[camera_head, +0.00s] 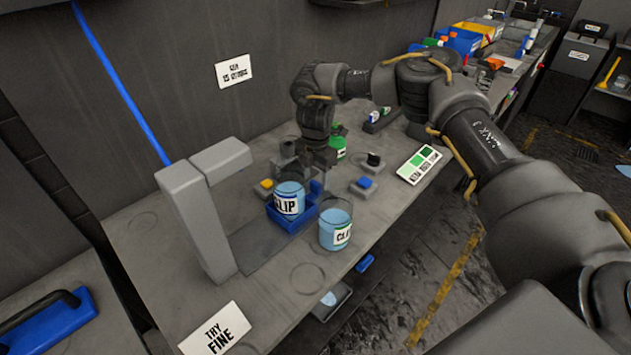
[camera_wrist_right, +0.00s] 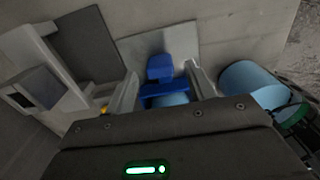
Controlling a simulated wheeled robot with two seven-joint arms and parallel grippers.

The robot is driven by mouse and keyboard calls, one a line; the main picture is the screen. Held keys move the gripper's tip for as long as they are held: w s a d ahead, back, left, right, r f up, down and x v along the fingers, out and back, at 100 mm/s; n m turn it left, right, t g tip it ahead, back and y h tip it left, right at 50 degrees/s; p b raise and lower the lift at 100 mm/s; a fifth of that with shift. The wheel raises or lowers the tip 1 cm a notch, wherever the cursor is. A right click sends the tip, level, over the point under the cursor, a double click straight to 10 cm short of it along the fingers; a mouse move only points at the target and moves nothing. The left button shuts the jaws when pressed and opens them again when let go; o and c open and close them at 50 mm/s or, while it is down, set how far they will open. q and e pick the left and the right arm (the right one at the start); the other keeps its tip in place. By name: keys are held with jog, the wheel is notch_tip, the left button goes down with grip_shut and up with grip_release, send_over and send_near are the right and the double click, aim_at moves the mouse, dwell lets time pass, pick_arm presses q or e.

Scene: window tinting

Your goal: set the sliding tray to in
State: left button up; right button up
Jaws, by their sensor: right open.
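The sliding tray (camera_head: 290,224) is blue and sits on the bench in the head view, with a light-blue jar labelled "CLIP" (camera_head: 289,199) standing in it. A bare dark plate (camera_head: 262,252) lies at its front left. My right gripper (camera_head: 312,168) points down just behind the tray and jar. In the right wrist view the tray's blue upright part (camera_wrist_right: 160,67) shows between the two open fingers (camera_wrist_right: 163,88); I cannot tell whether they touch it. The gripper body hides most of the tray there. My left gripper is in neither view.
A second light-blue jar (camera_head: 335,230) stands right of the tray, close to it. A grey upright frame (camera_head: 200,220) stands to the left.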

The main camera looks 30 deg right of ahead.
aim_at(316, 183)
jog(key=shift+f, duration=1.65)
jog(key=shift+p, duration=0.3)
grip_shut()
